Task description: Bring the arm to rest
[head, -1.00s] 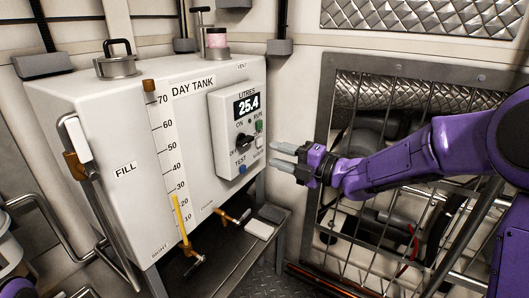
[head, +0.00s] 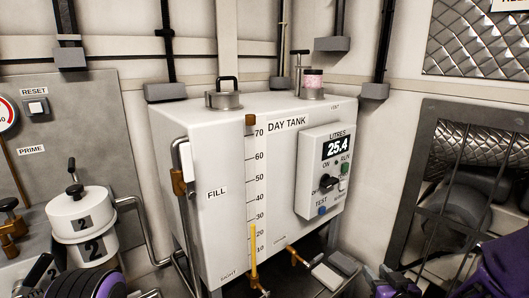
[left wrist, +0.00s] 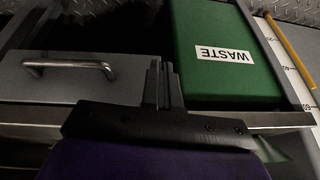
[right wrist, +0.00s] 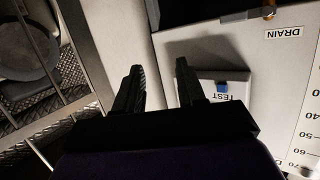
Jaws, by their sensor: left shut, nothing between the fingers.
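My right gripper (right wrist: 159,68) has its two dark fingers spread apart with nothing between them in the right wrist view. The control box (head: 323,172) on the day tank (head: 190,125) is beyond them, its blue TEST button (right wrist: 221,88) just right of the right finger. In the head view only part of the right gripper (head: 388,280) shows, low at the right, below the tank. My left gripper (left wrist: 162,85) is shut and empty in the left wrist view, near a green WASTE box (left wrist: 225,80) and a grey drawer (left wrist: 75,78).
The display (head: 337,147) reads 25.4. A white canister marked 2 (head: 82,218) stands at the left beside a bent pipe. The DRAIN label (right wrist: 283,33) shows in the right wrist view.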

